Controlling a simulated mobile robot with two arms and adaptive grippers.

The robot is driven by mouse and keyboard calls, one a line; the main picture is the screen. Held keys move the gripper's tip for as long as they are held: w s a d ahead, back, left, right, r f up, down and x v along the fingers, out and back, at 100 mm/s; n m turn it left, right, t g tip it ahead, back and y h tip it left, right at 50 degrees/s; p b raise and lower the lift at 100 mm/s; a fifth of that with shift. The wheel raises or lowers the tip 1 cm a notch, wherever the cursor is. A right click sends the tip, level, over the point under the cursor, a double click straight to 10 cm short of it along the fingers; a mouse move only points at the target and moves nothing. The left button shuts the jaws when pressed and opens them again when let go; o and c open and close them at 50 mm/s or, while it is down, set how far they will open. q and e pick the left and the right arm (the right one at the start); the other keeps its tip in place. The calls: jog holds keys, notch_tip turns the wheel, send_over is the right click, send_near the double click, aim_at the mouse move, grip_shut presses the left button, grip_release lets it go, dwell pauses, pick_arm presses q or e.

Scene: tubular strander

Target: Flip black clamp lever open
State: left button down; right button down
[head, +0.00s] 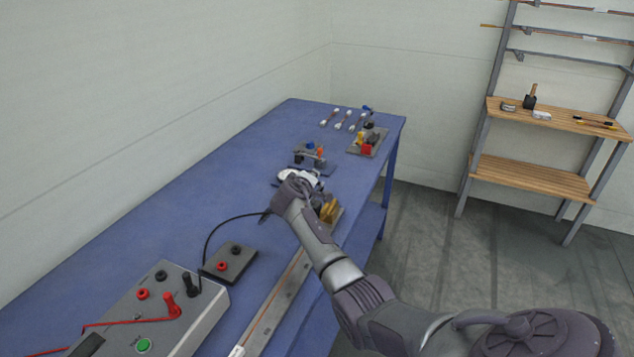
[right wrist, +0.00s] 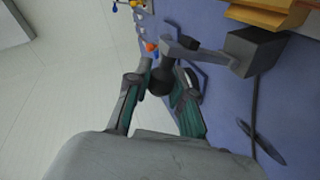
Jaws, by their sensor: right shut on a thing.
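My right gripper (head: 300,178) reaches over the blue bench in the head view, and its hand hides part of what is beneath it. In the right wrist view, the two green-padded fingers of the right gripper (right wrist: 163,92) are closed around the dark rounded end of the black clamp lever (right wrist: 161,82). The lever's grey arm runs up from the fingers, and a grey bar joins it to a dark block (right wrist: 256,50) at right. In the head view, a dark clamp fixture (head: 313,159) stands just beyond the hand. My left gripper is out of view.
A meter box (head: 150,312) with red leads and a small terminal plate (head: 229,261) lie on the near bench (head: 180,225). Yellow blocks (head: 329,210) sit beside my forearm. A coloured fixture (head: 367,142) is farther back. A wooden shelf rack (head: 545,115) stands at right.

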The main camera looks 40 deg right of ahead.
jog(key=shift+w+a+f+n+g+b, duration=0.1)
jog(key=shift+w+a+n+g+b, duration=0.25)
jog(key=shift+w+n+g, duration=0.2)
jog(key=c, duration=1)
grip_release()
jog(key=v, duration=1.2)
jog(key=shift+a+f, duration=0.1)
jog(key=shift+f, duration=0.15)
jog(key=shift+a+f, duration=0.1)
